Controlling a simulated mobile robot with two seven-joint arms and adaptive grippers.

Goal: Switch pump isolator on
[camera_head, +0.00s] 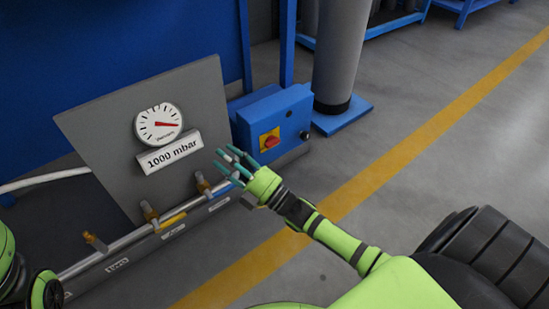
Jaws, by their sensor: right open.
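The pump isolator is a red rotary switch (270,142) on a yellow plate, on the front of a blue box (285,108) near the picture's middle. My right gripper (227,160) is open and empty, with its teal fingers spread. In the picture it is just left of and below the switch, apart from it, in front of the pipe and the grey panel's right edge. Part of my left arm shows at the lower left edge; its gripper is out of view.
A grey panel (95,125) carries a round vacuum gauge (158,124) and a "1000 mbar" display (169,152). A pipe (130,238) with brass valves runs below it. A grey column (340,50) stands behind the box. Floor to the right is clear.

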